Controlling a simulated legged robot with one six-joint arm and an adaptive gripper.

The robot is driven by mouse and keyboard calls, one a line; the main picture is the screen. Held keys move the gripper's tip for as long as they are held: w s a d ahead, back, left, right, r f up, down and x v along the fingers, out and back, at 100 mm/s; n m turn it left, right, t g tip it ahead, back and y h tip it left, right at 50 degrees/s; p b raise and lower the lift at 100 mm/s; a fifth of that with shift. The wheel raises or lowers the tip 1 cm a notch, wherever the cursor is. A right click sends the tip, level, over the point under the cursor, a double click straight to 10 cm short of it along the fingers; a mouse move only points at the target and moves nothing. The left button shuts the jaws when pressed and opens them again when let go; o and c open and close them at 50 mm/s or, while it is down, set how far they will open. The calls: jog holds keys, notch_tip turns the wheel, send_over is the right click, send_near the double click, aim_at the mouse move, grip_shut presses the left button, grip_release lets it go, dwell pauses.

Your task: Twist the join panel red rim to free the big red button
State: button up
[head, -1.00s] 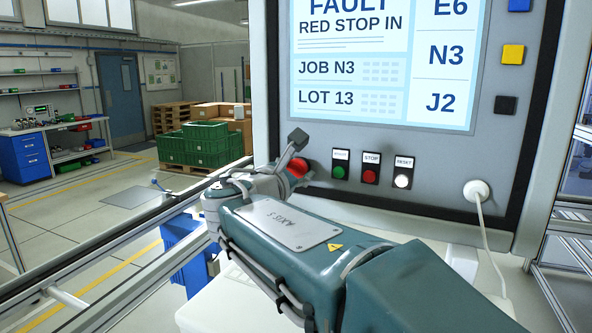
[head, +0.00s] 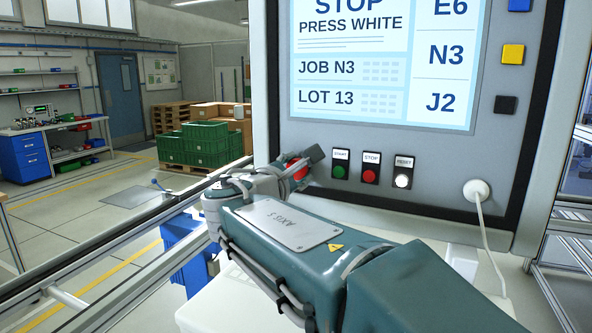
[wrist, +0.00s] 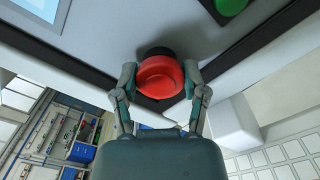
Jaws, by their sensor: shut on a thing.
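The big red button (wrist: 158,77) with its red rim sits on a dark base on the panel face in the wrist view. My gripper (wrist: 160,82) has one finger on each side of the red rim and is shut on it. In the head view the red button (head: 295,168) is partly hidden behind my gripper (head: 304,162) at the panel's lower left. The panel screen (head: 380,65) reads "STOP" and "PRESS WHITE".
Right of the red button are a green START button (head: 339,172), a smaller red STOP button (head: 370,176) and a white RESET button (head: 402,180). A white plug with a cable (head: 477,190) is at the lower right. Green crates (head: 200,143) stand far back.

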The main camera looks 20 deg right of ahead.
jog(key=o, duration=1.2)
jog(key=v, duration=1.2)
jog(key=shift+a+f, duration=0.1)
jog(key=shift+a, duration=0.05)
